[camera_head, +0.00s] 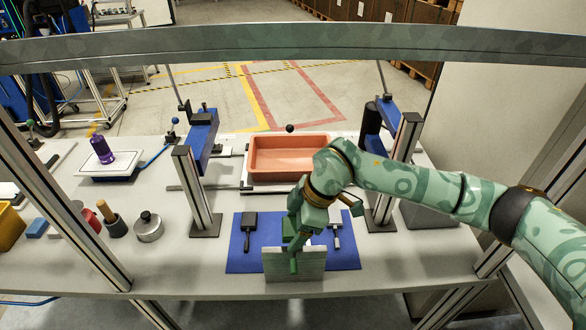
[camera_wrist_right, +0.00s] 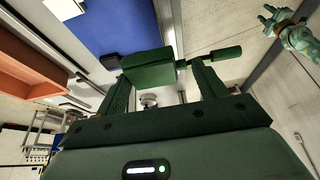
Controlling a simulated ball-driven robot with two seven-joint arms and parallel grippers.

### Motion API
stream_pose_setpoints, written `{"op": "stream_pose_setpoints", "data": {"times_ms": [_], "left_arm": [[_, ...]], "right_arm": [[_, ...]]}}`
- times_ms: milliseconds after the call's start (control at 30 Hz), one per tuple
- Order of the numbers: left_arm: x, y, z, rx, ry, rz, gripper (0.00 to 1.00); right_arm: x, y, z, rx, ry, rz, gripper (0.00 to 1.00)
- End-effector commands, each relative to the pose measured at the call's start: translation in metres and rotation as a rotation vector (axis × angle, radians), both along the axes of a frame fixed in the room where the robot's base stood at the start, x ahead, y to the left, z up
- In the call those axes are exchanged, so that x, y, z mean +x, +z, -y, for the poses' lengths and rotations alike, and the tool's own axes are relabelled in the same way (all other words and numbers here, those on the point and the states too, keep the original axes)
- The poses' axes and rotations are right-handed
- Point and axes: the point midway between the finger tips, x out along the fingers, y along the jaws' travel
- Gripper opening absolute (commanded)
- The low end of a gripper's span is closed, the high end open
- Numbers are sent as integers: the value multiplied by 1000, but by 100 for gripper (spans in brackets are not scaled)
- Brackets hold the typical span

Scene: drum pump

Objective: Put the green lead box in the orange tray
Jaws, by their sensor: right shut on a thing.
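My right gripper (camera_head: 298,215) is over the blue mat (camera_head: 262,262), shut on the green lead box (camera_head: 294,240). In the right wrist view the dark green box (camera_wrist_right: 150,70) sits between the two fingers (camera_wrist_right: 165,88), with a narrower green part sticking out to the right. The gripper and wrist hide part of the box in the head view. The orange tray (camera_head: 288,173) stands behind the gripper, and its visible inside looks empty. An orange wall shows at the left of the right wrist view (camera_wrist_right: 30,62). My left gripper (camera_wrist_right: 283,28) appears small at that view's upper right; its opening is unclear.
Blue-and-grey posts (camera_head: 196,195) flank the tray. A metal pot (camera_head: 149,228) and a purple bottle (camera_head: 102,150) stand left.

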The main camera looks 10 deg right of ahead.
Motion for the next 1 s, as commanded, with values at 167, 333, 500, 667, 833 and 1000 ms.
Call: {"op": "stream_pose_setpoints", "data": {"times_ms": [167, 333, 500, 667, 833, 1000], "left_arm": [[2, 0, 0, 0, 0, 3, 36], [9, 0, 1, -1, 1, 13, 36], [5, 0, 1, -2, 1, 8, 36], [2, 0, 1, -1, 0, 4, 36], [3, 0, 0, 0, 0, 4, 36], [2, 0, 0, -1, 0, 3, 36]], "right_arm": [[-15, -1, 15, 0, -58, 2, 47], [-35, -3, 36, 2, -148, 6, 47], [-63, -6, 66, 2, -275, 8, 47], [-85, -8, 89, 4, -374, 13, 47], [-93, -7, 94, 11, -412, 22, 47], [-92, -6, 91, 12, -404, 25, 47]]}}
